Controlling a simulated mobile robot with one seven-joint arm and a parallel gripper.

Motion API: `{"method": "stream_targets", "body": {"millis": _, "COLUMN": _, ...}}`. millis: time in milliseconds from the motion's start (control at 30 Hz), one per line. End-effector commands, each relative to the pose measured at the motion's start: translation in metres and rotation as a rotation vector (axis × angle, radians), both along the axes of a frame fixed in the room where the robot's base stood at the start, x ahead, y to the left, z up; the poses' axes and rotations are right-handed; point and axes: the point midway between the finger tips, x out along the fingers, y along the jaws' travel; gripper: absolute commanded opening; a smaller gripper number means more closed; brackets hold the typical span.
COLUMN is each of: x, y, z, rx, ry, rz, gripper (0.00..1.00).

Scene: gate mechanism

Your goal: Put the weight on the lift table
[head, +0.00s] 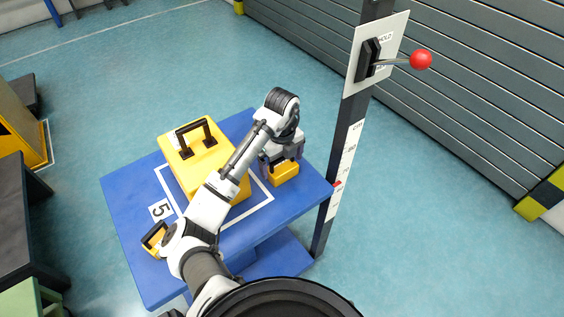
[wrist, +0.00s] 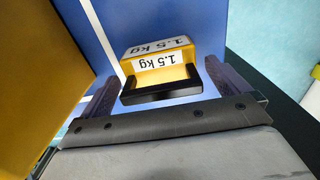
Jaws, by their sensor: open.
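The blue lift table (head: 125,205) stands in front of me, with a white outlined square on its top. A small yellow weight (head: 285,174) sits on the table's right part, by the outline. In the wrist view this weight (wrist: 160,62) bears 1.5 kg labels and a black handle. My gripper (head: 283,160) is open just above it. In the wrist view the handle lies between the fingers of my gripper (wrist: 160,85), with gaps at both sides. A large yellow weight (head: 205,165) with a black handle stands inside the outline.
Another small yellow piece with a dark handle (head: 154,240) is at the table's left front, partly hidden by my arm. A dark post (head: 335,190) with a scale rises at the right, carrying a red-knobbed lever (head: 420,60). Open floor (head: 450,220) lies to the right.

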Motion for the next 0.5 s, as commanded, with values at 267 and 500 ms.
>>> {"method": "stream_targets", "body": {"millis": 267, "x": 0.001, "y": 0.001, "z": 0.054, "rx": 0.005, "ry": -0.005, "rz": -0.002, "gripper": 1.00}}
{"method": "stream_targets", "body": {"millis": 500, "x": 0.001, "y": 0.000, "z": 0.094, "rx": 0.004, "ry": -0.003, "rz": -0.001, "gripper": 1.00}}
